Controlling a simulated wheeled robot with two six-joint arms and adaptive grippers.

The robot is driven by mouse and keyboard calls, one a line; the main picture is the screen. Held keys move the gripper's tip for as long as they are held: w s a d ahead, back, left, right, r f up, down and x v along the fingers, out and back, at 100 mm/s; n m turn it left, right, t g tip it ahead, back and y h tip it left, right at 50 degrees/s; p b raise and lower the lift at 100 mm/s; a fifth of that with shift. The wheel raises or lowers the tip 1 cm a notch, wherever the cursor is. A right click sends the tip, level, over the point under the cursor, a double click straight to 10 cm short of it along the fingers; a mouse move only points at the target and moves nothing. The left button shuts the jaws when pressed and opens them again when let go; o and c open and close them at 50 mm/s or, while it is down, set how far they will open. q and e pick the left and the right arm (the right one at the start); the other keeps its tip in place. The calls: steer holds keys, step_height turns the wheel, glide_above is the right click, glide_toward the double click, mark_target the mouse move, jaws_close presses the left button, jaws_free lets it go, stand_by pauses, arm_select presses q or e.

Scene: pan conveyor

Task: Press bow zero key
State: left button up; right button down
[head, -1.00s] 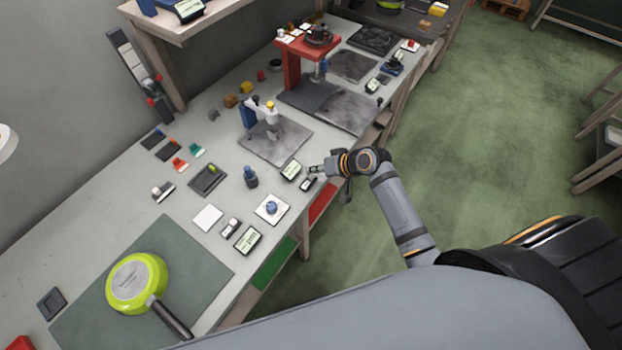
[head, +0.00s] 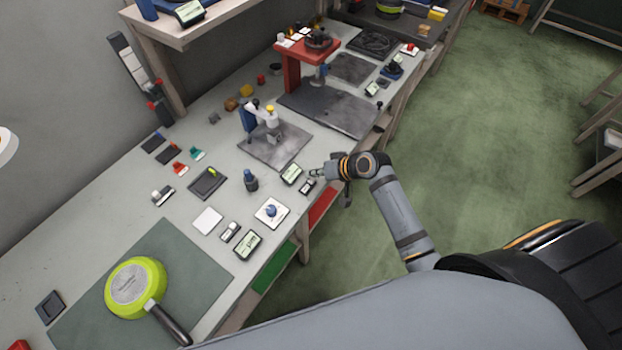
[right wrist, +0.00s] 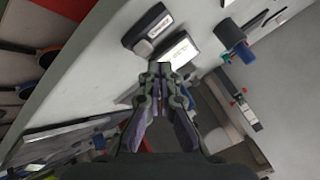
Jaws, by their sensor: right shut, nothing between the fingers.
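My right gripper (head: 314,171) is shut and empty, at the bench's front edge, close to a small display unit (head: 291,173) and a small dark key box (head: 307,185). I cannot read the labels, so I cannot tell which part is the bow zero key. In the right wrist view the closed fingertips (right wrist: 160,68) point at a lit display (right wrist: 177,51). A dark box with a pale label (right wrist: 150,30) lies beside it. Whether the fingertips touch anything is unclear. My left gripper is not in view.
A gauge stand on a grey plate (head: 262,148) stands behind the display. A red press stand (head: 292,66) is farther back. A blue knob on a white plate (head: 271,211), another display (head: 247,244) and a green pan (head: 134,288) are nearer.

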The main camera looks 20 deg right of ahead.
stand_by(0.4)
steer(key=shift+f, duration=0.4)
steer(key=shift+f+b, duration=0.35)
steer(key=shift+f, duration=0.2)
stand_by(0.7)
steer(key=shift+r+p, duration=1)
steer(key=shift+p, duration=0.1)
step_height(320, 180, up, 5)
steer(key=p, duration=0.5)
